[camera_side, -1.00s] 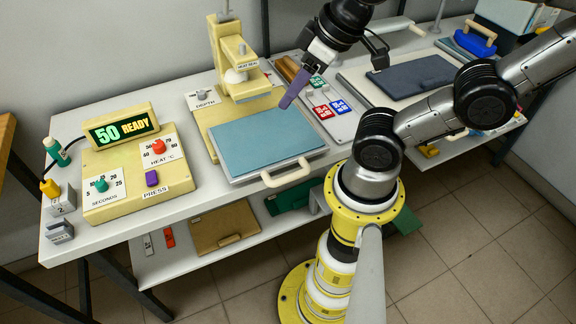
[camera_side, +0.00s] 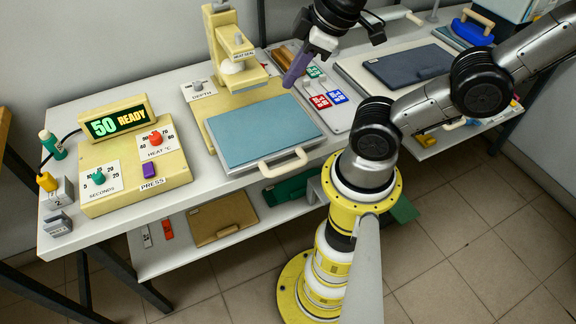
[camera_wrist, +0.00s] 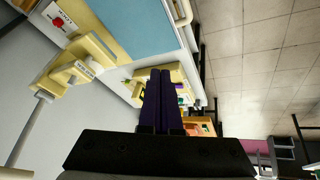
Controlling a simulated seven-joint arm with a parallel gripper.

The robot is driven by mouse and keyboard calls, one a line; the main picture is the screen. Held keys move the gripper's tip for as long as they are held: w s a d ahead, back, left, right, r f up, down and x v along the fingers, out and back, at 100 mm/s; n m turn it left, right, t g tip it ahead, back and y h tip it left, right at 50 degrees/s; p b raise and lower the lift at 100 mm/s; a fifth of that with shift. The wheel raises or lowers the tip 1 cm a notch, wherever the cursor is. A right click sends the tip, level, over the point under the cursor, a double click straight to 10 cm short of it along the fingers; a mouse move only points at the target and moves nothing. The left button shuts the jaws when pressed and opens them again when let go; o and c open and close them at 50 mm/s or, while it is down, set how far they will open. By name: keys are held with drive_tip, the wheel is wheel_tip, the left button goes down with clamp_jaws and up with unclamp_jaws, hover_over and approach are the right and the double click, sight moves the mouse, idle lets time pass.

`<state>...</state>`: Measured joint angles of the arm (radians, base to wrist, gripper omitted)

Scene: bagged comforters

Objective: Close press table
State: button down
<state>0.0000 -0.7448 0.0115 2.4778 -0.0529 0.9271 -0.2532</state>
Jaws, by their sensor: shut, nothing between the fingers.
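The press table (camera_side: 265,131) is a flat tray with a blue pad. It extends forward from under the cream press head (camera_side: 231,52), with its cream handle (camera_side: 284,164) at the front edge. In the wrist view the blue pad (camera_wrist: 135,22) is at the top, with the handle (camera_wrist: 181,10) beside it. My gripper (camera_side: 287,86) has purple fingers, shut and empty, above the pad's back right corner. Its fingers show together in the wrist view (camera_wrist: 163,75). I cannot tell the exact height above the pad.
A control box (camera_side: 136,170) with dials and a purple button stands left, under a display (camera_side: 117,123) reading "50 READY". A tray of red and blue tags (camera_side: 328,99) lies right of the pad. A dark pad (camera_side: 408,65) lies farther right. Floor in front is open.

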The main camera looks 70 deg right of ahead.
wheel_tip(320, 180, down, 5)
drive_tip(key=w+n+g+h, duration=0.2)
drive_tip(key=w+n+g, duration=0.15)
drive_tip(key=n, duration=0.45)
drive_tip(key=n+g+h, duration=0.3)
drive_tip(key=n+h, duration=0.5)
drive_tip(key=n, duration=1)
approach(267, 142)
drive_tip(key=s+a+f, duration=0.3)
drive_tip(key=s, duration=0.5)
drive_tip(key=shift+s+a+f+n+t, duration=0.1)
drive_tip(key=shift+s+a+n+t, duration=0.15)
drive_tip(key=shift+a, duration=0.2)
drive_tip(key=w+d+f, duration=0.1)
drive_tip(key=w+d, duration=0.1)
drive_tip(key=d, duration=0.2)
drive_tip(key=w+d+f, duration=0.1)
drive_tip(key=w+d, duration=0.2)
drive_tip(key=d, duration=0.1)
drive_tip(key=w+d+f, duration=0.1)
drive_tip(key=w+d, duration=0.1)
drive_tip(key=d, duration=0.2)
drive_tip(key=shift+w+d, duration=0.1)
drive_tip(key=shift+w, duration=0.3)
drive_tip(key=shift+s+a+f, duration=0.1)
drive_tip(key=shift+s+a, duration=2.05)
